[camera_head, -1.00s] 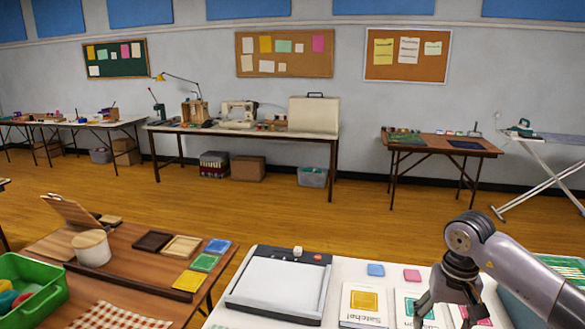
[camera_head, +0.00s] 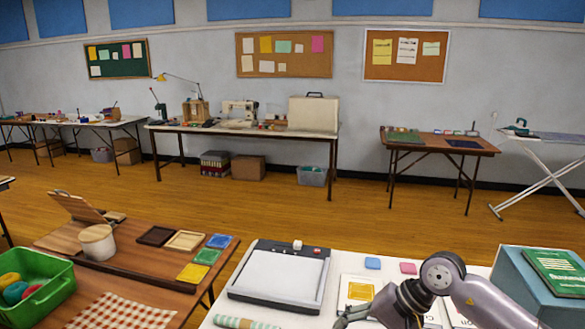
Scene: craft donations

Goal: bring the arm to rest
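My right arm comes in from the lower right over the white table (camera_head: 215,316). Its gripper (camera_head: 352,316) is low at the bottom edge, partly cut off, in front of the white card with a yellow square (camera_head: 358,291). A dark finger shows, but whether the gripper is open or shut is unclear, and I see nothing held in it. Part of the cards behind it is hidden by the arm. My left arm and gripper are not in view.
A paper trimmer (camera_head: 280,272), a blue pad (camera_head: 372,263), a pink pad (camera_head: 408,268) and a striped roll (camera_head: 245,323) are on the white table. A teal box (camera_head: 508,272) with a green book (camera_head: 556,271) stands right. A brown table (camera_head: 150,277) is left.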

